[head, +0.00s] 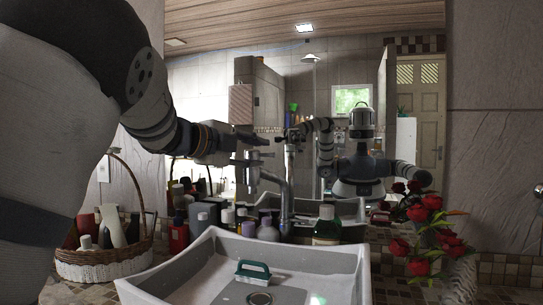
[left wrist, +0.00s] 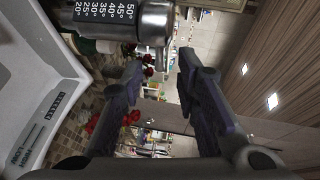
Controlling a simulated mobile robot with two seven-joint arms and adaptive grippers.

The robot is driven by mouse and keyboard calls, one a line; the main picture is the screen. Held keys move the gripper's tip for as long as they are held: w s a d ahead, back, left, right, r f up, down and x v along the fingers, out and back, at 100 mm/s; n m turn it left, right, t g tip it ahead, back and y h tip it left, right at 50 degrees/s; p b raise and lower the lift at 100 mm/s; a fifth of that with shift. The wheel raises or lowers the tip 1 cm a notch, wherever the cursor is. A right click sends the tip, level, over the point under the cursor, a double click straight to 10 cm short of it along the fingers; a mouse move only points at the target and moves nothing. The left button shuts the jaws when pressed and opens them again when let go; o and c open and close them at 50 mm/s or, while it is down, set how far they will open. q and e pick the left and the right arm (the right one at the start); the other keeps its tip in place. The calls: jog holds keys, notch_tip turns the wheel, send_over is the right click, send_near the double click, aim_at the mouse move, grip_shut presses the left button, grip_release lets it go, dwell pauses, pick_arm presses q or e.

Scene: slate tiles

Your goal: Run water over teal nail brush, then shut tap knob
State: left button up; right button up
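The teal nail brush (head: 253,268) lies in the white sink basin (head: 345,262), near the drain. The metal tap (head: 286,196) stands behind the basin; I cannot make out any water running from it. In the left wrist view, the tap's metal cylinder with a temperature scale (left wrist: 120,22) is at the top, close to the fingers. My left gripper (head: 238,138) is at the height of the tap top. In the left wrist view the gripper (left wrist: 160,62) has its fingers apart with nothing between them. My right gripper is not directly in view.
Several bottles (head: 268,229) stand behind the basin. A wicker basket (head: 104,264) with toiletries is on the left. Red flowers (head: 424,228) are on the right. A large mirror behind reflects the room and my body.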

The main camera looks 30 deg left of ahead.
aim_at(269, 156)
pick_arm(q)
jog(key=x, duration=0.5)
jog(key=shift+w, duration=0.1)
jog(key=shift+c, duration=0.6)
grip_shut()
jog(key=m+h, duration=0.1)
jog(key=h, duration=0.1)
jog(key=s+m+g+h, duration=0.1)
jog(key=m+h, duration=0.1)
jog(key=shift+s+m+g+h, duration=0.2)
jog(key=shift+m+g+h, duration=0.1)
jog(key=shift+s+m+g+h, duration=0.4)
jog(key=shift+m+g+h, duration=0.2)
jog(key=shift+m+h, duration=0.4)
